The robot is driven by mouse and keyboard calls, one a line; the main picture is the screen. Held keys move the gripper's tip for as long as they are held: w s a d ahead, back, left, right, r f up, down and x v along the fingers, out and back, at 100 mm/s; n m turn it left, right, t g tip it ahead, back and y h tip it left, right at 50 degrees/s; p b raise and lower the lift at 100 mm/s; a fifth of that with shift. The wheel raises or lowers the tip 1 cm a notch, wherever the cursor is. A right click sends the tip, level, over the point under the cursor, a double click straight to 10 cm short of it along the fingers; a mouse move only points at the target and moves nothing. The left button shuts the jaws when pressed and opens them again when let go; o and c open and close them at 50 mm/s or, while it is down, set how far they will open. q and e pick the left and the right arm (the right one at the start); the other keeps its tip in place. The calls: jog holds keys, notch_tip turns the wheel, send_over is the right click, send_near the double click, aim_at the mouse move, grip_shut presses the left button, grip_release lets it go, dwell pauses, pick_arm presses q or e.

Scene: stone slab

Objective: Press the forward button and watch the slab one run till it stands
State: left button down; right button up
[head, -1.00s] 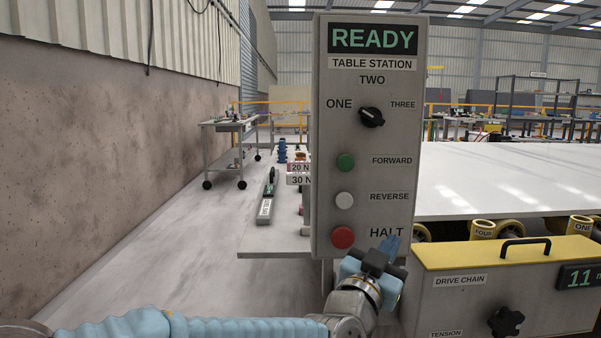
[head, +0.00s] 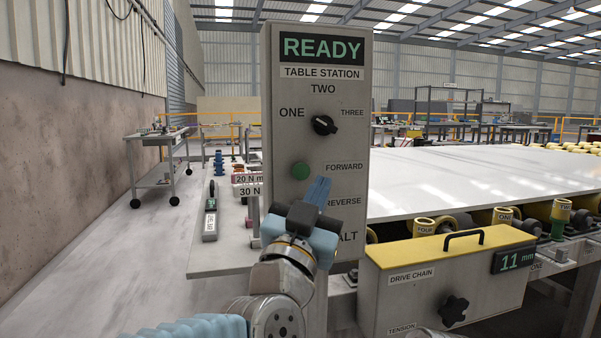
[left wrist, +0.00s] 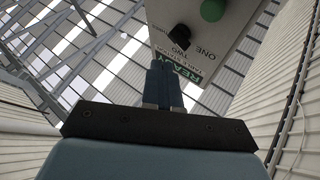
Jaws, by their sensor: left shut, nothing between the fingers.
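The control panel (head: 350,95) stands upright, its display (head: 321,47) reading READY. The green forward button (head: 300,171) is in plain sight; the reverse and halt buttons are hidden behind my left gripper. My left gripper (head: 319,187) is shut and empty, its blue fingertips just below and right of the forward button in the picture; contact with the panel cannot be told. In the left wrist view the shut fingers (left wrist: 165,75) point up towards the panel, with the green button (left wrist: 212,9) at the top. The pale slab (head: 450,180) lies on the roller table. My right gripper is out of view.
The black selector knob (head: 324,125) has its pale mark towards the upper left. The yellow-topped drive chain box (head: 440,285), reading 11 mm, stands right of the panel. A bench with weight-marked items (head: 248,190) is behind left. A wheeled cart (head: 158,160) stands farther back.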

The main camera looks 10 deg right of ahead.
aim_at(303, 179)
pick_arm(q)
jog(key=shift+w+a+p, duration=0.1)
jog(key=shift+w+p, duration=0.75)
jog(key=shift+w, duration=3.4)
jog(key=shift+w, duration=0.15)
jog(key=shift+w, duration=0.15)
